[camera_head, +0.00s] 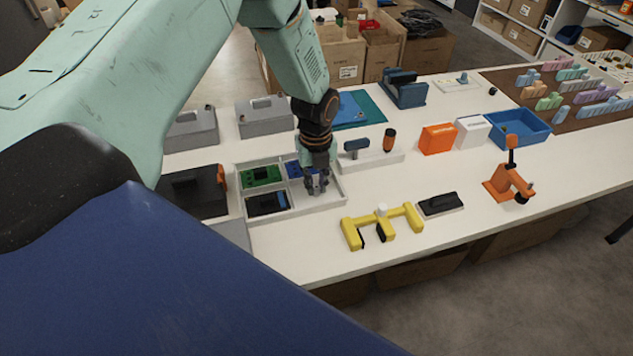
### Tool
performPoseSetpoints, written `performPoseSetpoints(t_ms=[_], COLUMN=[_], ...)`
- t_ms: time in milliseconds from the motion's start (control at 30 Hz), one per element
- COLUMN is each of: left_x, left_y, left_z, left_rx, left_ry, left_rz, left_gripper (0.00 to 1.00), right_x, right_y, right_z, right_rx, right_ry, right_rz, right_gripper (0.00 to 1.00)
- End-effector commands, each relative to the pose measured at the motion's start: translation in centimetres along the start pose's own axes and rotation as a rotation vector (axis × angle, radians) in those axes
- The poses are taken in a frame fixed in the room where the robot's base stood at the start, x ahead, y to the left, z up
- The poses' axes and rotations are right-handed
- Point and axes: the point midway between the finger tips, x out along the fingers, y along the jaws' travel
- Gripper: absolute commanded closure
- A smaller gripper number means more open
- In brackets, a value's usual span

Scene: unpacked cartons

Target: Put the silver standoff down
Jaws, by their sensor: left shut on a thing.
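My left gripper (316,183) points down over the right part of a white compartment tray (336,200) on the white table. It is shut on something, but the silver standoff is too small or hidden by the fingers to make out. The fingertips are at or just above the tray's front right compartment; I cannot tell whether they touch its floor. The tray's other compartments hold a green circuit board (262,176), a dark blue part (295,169) and a black part with blue (267,203). My right gripper is not in view.
Behind are a white stand (372,160), orange box (438,138) and blue bin (520,128). A black case (192,190) is at left.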

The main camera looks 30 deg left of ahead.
Motion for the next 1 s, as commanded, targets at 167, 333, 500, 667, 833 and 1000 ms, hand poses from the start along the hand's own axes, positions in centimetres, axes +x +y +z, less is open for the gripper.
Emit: performPoseSetpoints(t_ms=[167,333,500,667,833,1000], left_x=[0.2,0.2,0.2,-0.1,-2.3,-5.9], left_y=[0.1,0.0,0.0,0.0,-0.1,0.0], left_z=[0.0,0.0,0.0,0.0,0.1,0.1], left_rx=[0.0,0.0,0.0,-0.001,0.0,-0.001], left_ry=[0.001,0.001,0.0,0.0,-0.003,-0.001], left_rz=[0.0,0.0,0.0,0.0,-0.004,-0.003], left_gripper=[0.75,0.61,0.61,0.61,0.61,0.61], right_x=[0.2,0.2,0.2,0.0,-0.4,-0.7], right_y=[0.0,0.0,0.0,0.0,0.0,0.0], right_z=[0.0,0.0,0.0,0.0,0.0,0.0], right_rx=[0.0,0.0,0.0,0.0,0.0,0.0], right_ry=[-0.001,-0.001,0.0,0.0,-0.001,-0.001], right_rz=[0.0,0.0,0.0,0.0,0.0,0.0], right_gripper=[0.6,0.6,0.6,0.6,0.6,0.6])
